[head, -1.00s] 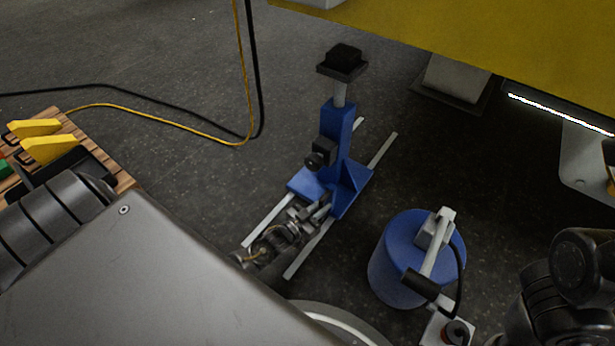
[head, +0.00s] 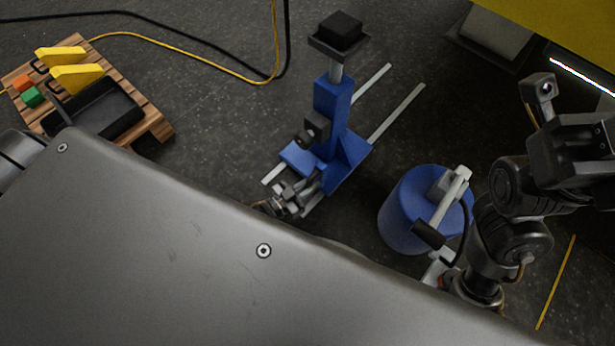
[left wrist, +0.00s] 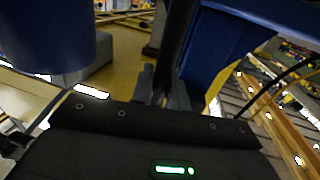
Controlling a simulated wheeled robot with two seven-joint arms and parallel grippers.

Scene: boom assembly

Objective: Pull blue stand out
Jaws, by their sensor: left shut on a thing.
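The blue stand (head: 331,115) is an upright blue post on a blue base, with a black block (head: 339,32) on top and a black knob (head: 313,129) on its side. Its base sits across two pale rails (head: 398,112) on the floor. My left gripper (head: 308,186) is at the near side of the base. In the left wrist view the left gripper (left wrist: 163,88) is shut on a dark upright bar of the stand (left wrist: 176,42), beside blue surfaces. My right arm shows at the right, but its fingertips cannot be made out.
A blue drum (head: 405,215) with a grey-and-black tool stands right of the stand. A wooden pallet (head: 157,128) with a black tray and coloured blocks lies at left. Cables cross the floor behind. A yellow surface (head: 560,25) is at upper right.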

